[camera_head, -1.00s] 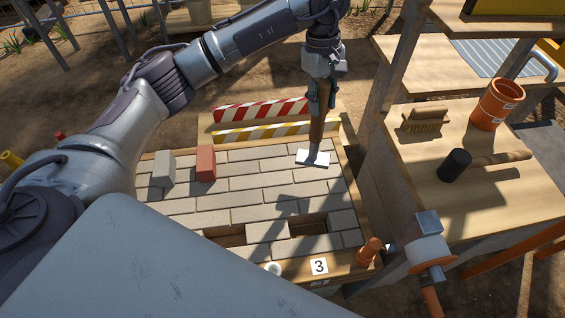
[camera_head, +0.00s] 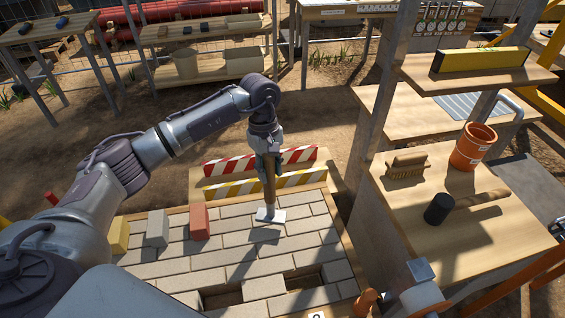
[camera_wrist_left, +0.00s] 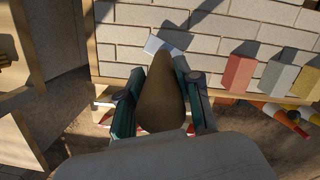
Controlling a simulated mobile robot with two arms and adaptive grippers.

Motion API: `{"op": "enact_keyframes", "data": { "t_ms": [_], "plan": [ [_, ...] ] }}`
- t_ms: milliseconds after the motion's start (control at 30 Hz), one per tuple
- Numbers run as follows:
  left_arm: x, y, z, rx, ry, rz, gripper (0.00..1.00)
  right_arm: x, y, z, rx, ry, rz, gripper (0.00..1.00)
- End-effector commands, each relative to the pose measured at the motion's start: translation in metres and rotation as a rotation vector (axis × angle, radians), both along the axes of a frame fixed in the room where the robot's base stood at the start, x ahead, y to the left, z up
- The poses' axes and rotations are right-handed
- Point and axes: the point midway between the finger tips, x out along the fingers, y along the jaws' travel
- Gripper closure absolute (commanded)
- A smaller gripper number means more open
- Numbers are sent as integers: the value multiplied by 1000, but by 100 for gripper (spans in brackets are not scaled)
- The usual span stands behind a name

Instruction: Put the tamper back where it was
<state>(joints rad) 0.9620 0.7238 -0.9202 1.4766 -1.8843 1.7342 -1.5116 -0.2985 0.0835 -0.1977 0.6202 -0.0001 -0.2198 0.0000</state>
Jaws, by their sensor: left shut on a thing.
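My left gripper (camera_head: 267,158) is shut on the brown handle of the tamper (camera_head: 269,192). The tamper is upright with its pale flat plate at the bottom, over the grey paving (camera_head: 235,267) near its back right part. I cannot tell whether the plate touches the pavers. In the left wrist view the handle (camera_wrist_left: 162,95) stands between the two fingers of the gripper (camera_wrist_left: 160,100) and hides most of the plate (camera_wrist_left: 160,45).
Red (camera_head: 199,221), grey (camera_head: 157,228) and yellow (camera_head: 118,236) blocks stand at the left. Striped barriers (camera_head: 260,162) line the back. On the right bench (camera_head: 420,172) are a brush (camera_head: 407,165), an orange bucket (camera_head: 473,147) and a black-headed mallet (camera_head: 439,208). The paving has open gaps in front.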

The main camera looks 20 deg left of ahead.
Motion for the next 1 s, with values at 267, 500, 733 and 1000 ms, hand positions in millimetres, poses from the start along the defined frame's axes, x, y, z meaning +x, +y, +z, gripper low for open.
{"op": "enact_keyframes", "data": {
  "t_ms": [267,500,733,1000],
  "plan": [
    [0,1,-13,-4,-2,2,100,0,9,8,10,0,0,60],
    [1,1,-38,-3,-5,2,100,-1,9,14,10,1,1,60],
    [1,1,-39,-3,-7,1,100,-1,6,13,8,2,2,60],
    [-1,2,-43,0,-1,1,43,-2,2,11,2,3,2,60]
  ]
}}
